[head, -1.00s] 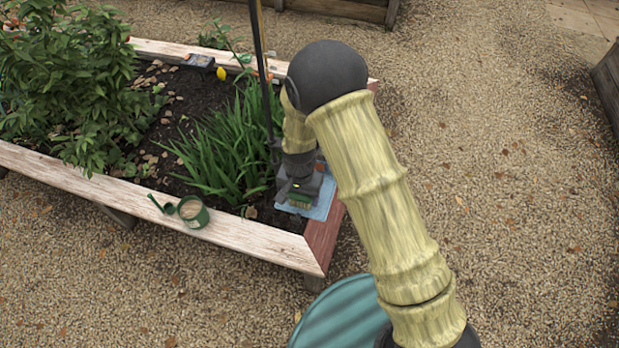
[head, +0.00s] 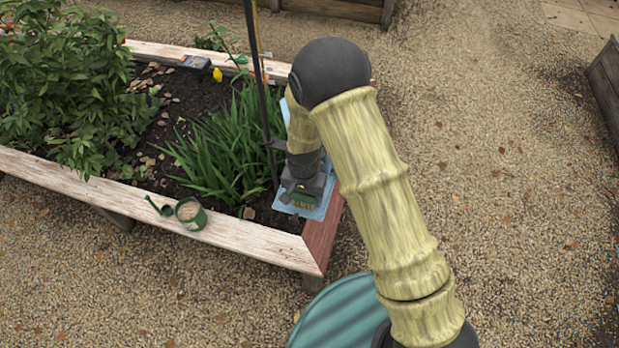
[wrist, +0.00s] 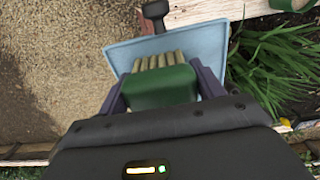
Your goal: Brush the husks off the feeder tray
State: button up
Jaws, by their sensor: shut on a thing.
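The feeder tray (head: 318,211) is a light blue flat tray at the right end of the raised bed, by the red-brown end board. It also shows in the wrist view (wrist: 122,58), filling the space ahead of the fingers. My gripper (head: 303,190) is over the tray's near part, pointing down. In the wrist view its fingers (wrist: 162,92) are shut on a green brush (wrist: 160,87) with tan bristles. The brush (head: 303,202) is low at the tray; I cannot tell if the bristles touch it. No husks can be made out; my arm and gripper hide part of the tray.
A dark pole (head: 262,95) stands beside the tray, next to long green leaves (head: 218,145). A green pot (head: 191,214) and a small green scoop-like thing (head: 160,206) sit on the front board (head: 235,236). A teal round-topped object (head: 340,318) stands below. Gravel lies open to the right.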

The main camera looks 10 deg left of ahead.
jog(key=shift+d, duration=0.55)
jog(key=shift+d+r+p, duration=0.1)
jog(key=shift+r+p, duration=0.25)
jog(key=shift+p, duration=0.05)
notch_tip(320, 180, up, 2)
jog(key=shift+r+p, duration=0.1)
jog(key=shift+p, duration=0.2)
jog(key=shift+r+p, duration=2.1)
jog(key=shift+r, duration=0.6)
jog(key=shift+f, duration=0.15)
